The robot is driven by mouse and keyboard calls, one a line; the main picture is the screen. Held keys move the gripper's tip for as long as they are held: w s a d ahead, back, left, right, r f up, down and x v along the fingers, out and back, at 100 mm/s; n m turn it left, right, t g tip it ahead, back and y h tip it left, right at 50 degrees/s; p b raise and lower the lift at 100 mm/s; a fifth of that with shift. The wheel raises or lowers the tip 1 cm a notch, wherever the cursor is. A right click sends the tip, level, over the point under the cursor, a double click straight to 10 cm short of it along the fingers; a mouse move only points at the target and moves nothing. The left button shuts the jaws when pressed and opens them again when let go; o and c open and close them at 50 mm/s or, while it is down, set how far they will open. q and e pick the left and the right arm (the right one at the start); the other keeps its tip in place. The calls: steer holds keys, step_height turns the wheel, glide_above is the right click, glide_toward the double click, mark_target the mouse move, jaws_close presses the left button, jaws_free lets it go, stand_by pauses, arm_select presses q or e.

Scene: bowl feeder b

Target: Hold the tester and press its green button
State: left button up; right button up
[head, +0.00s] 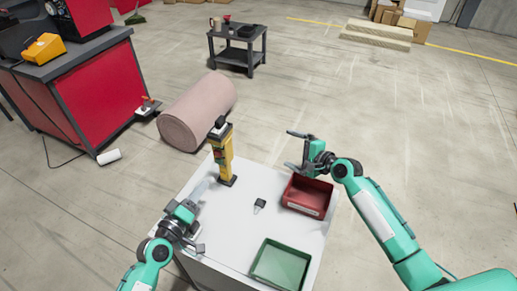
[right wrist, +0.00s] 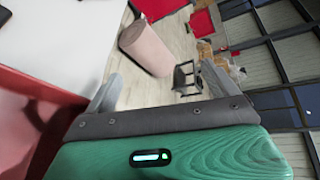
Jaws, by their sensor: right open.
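The tester (head: 224,160) is a yellow and black upright device standing near the back left of the white table. I cannot make out its green button. My left gripper (head: 202,200) is over the table's left edge, nearer the front than the tester and apart from it; its finger opening is unclear. My right gripper (head: 289,149) is open and empty above the table's back right, to the right of the tester. In the right wrist view its two grey fingers (right wrist: 162,82) stand wide apart with nothing between them.
On the white table (head: 225,233) are a red bin (head: 307,197) at the right, a green tray (head: 280,265) in front and a small dark part (head: 260,204) in the middle. A pink roll (head: 197,110) lies on the floor behind. A dark cart (head: 237,50) stands farther back.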

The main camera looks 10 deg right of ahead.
mark_target(216, 136)
steer(key=s+a+r+m+g+y, duration=0.1)
steer(key=s+a+r+m+y, duration=0.1)
steer(key=a+r+m+y, duration=0.25)
steer(key=s+a+r+m+g+y, duration=0.1)
steer(key=s+a+r+m+y, duration=0.15)
steer(key=a+m, duration=0.45)
steer(key=shift+n, duration=0.65)
steer(key=x, duration=1.4)
steer(key=shift+a+f, duration=0.15)
steer(key=shift+f, duration=0.05)
steer(key=c, duration=1.3)
arm_select(q)
steer(key=shift+c, duration=1)
arm_select(e)
steer(key=shift+c, duration=0.9)
arm_select(q)
jaws_close()
